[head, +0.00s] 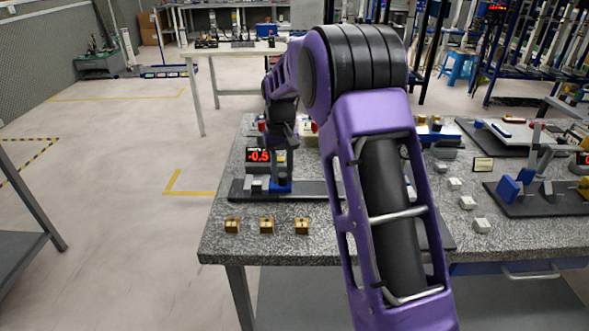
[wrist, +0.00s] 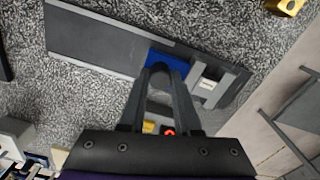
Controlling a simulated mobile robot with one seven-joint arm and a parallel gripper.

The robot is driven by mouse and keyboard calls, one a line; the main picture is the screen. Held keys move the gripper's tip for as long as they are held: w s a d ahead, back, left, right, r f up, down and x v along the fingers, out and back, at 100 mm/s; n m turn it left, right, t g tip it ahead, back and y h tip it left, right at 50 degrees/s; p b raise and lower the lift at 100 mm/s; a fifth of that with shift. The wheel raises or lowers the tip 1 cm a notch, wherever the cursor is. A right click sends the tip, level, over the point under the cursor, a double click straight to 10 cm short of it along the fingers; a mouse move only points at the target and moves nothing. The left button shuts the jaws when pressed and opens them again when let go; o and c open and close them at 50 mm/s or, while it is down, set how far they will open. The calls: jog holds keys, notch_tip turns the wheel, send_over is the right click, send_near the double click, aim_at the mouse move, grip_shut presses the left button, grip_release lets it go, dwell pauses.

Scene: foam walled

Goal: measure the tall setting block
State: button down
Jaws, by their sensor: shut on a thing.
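A small pale block (wrist: 207,88) sits on the plate beside the blue base. I cannot tell whether it is the tall setting block.
Three brass blocks (head: 266,226) stand in a row near the table's front edge. Several pale blocks (head: 468,202) lie at the right, beside another dark plate with a blue fixture (head: 509,190). My arm hides the table's middle. The floor left of the table is free.

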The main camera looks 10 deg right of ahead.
jog(key=c, duration=0.9)
grip_release()
jog(key=shift+a, duration=0.1)
notch_tip(320, 180, up, 18)
jog(key=p, duration=0.3)
jog(key=shift+f, duration=0.25)
